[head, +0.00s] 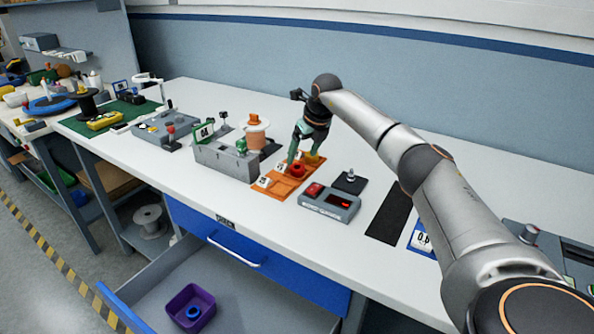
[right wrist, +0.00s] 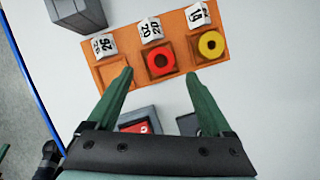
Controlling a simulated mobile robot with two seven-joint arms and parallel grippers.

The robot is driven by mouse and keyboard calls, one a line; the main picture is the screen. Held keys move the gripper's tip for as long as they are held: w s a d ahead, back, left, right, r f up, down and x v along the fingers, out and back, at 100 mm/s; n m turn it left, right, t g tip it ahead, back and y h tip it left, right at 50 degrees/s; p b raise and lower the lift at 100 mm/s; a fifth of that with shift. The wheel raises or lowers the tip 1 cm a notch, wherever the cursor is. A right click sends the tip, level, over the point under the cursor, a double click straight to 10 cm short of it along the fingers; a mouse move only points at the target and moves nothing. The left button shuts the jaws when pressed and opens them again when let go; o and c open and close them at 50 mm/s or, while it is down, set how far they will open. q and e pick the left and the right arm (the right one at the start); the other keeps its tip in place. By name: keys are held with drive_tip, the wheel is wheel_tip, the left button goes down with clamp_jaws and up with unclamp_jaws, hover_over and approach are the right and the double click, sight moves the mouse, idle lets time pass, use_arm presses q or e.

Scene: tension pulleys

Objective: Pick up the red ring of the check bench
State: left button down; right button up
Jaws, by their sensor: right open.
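The red ring (head: 298,170) lies flat in the middle compartment of an orange tray (head: 277,187) on the white bench. My right gripper (head: 294,159) is above the tray, pointing down. In the right wrist view my right gripper (right wrist: 160,74) is open, with one green finger either side of the red ring's line and nothing between them. The height of the fingertips over the ring is hard to tell.
A yellow ring (right wrist: 211,45) sits in the neighbouring compartment; the other end compartment (right wrist: 112,73) is empty. A grey box with a red display (head: 330,202) stands close to the tray. A grey block (head: 228,160) stands on the other side. An open drawer (head: 255,300) juts out below.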

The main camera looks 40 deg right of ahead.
sight(297, 170)
drive_tip(key=shift+x, duration=2.75)
drive_tip(key=shift+w+d+r, duration=0.1)
drive_tip(key=shift+w, duration=0.05)
drive_tip(key=shift+c, duration=0.2)
clamp_jaws()
